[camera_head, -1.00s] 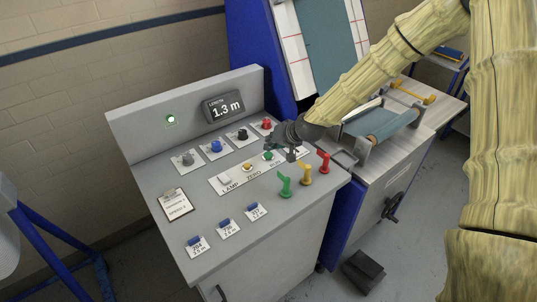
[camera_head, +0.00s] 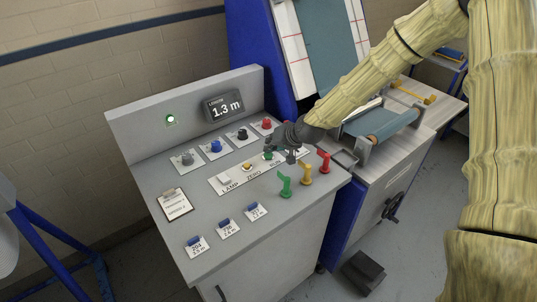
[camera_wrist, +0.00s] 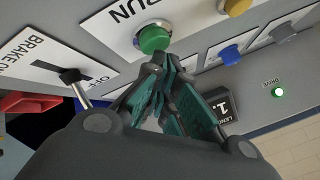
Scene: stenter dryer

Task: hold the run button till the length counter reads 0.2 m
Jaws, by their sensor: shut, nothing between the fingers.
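The length counter (camera_head: 224,106) on the panel's upright back reads 1.3 m in the head view. The green run button (camera_wrist: 154,38) sits on the panel beside the RUN label in the wrist view; in the head view my gripper partly covers the run button (camera_head: 268,156). My gripper (camera_head: 279,151) is shut and empty, its fingers together. In the wrist view the fingertips (camera_wrist: 158,62) appear right at the run button's edge; I cannot tell whether they touch it.
The yellow zero button (camera_head: 247,167) and white lamp switch (camera_head: 225,180) lie to the left. Green (camera_head: 285,186), yellow (camera_head: 306,175) and red (camera_head: 324,163) levers stand near the panel's right edge. A brake switch (camera_wrist: 75,77) is close by. The drive light (camera_head: 170,119) glows green.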

